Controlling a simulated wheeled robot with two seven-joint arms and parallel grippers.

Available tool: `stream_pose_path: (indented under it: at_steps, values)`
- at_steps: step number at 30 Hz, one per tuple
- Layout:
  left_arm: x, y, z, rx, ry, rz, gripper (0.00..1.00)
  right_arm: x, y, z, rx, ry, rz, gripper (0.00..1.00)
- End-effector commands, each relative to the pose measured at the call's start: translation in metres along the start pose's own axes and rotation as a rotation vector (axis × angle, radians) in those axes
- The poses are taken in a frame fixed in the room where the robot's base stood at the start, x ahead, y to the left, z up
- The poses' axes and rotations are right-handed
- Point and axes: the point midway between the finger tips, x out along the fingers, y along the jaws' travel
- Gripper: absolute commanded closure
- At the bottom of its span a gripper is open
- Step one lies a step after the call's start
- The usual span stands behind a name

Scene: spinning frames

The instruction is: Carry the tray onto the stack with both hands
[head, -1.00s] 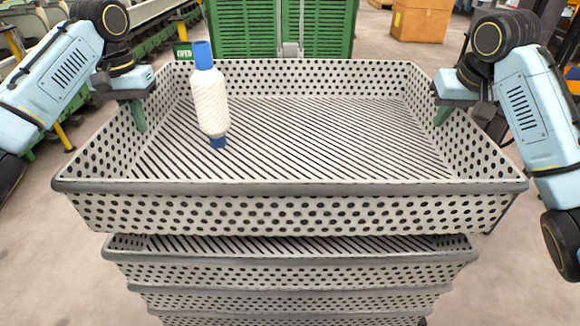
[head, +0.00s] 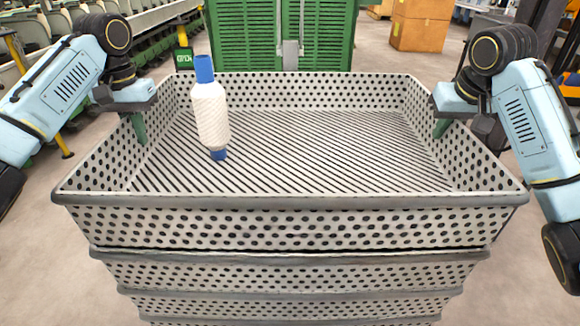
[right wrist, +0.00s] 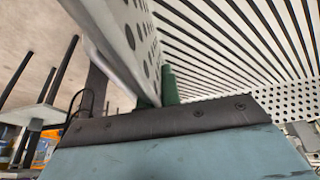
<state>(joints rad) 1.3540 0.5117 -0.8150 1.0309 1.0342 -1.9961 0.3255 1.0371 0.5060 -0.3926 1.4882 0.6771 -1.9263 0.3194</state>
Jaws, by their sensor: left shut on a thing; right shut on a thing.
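The tray (head: 290,203) is a wide, pale, perforated bin with a slatted floor, seen level in the head view. A white yarn bobbin (head: 210,115) with blue ends stands in its left part, leaning slightly. My left gripper (head: 139,122) is shut on the tray's left side wall. My right gripper (head: 441,122) is shut on the right side wall; the right wrist view shows the wall at its green fingers (right wrist: 160,95). The stack (head: 290,275) of similar trays is directly below the held tray. No clear gap shows at the front; whether they touch I cannot tell.
A green slatted crate (head: 245,35) stands behind the tray. Cardboard boxes (head: 420,25) are at the back right. A row of machines (head: 150,35) runs along the back left. Bare floor lies on both sides of the stack.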

Motion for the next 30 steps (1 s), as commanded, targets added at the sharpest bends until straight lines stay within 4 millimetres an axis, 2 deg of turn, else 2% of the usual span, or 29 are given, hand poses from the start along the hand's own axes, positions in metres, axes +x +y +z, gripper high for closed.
stream_pose_path:
  at_steps: [4,6,10,20,23,30]
  values:
    - [0.005,0.001,-0.001,0.002,0.005,0.002,1.0,0.005,-0.001,0.002,-0.001,0.007,-0.002,1.0]
    - [0.006,0.001,0.0,0.002,0.0,0.001,0.88,0.006,-0.001,0.002,-0.002,0.0,-0.001,0.88]
    - [0.006,0.001,0.0,0.001,0.0,0.001,0.73,0.005,-0.001,0.002,-0.001,0.001,-0.001,0.73]
    - [0.003,0.0,0.0,0.0,0.001,0.0,0.73,0.005,0.0,0.002,0.0,0.0,0.0,0.73]
    - [-0.007,0.0,0.0,0.0,0.002,0.0,0.73,0.005,0.0,0.002,0.0,0.0,0.0,0.73]
    - [-0.051,0.0,-0.001,-0.001,0.005,-0.003,0.73,0.006,0.0,0.002,0.0,0.0,0.0,0.73]
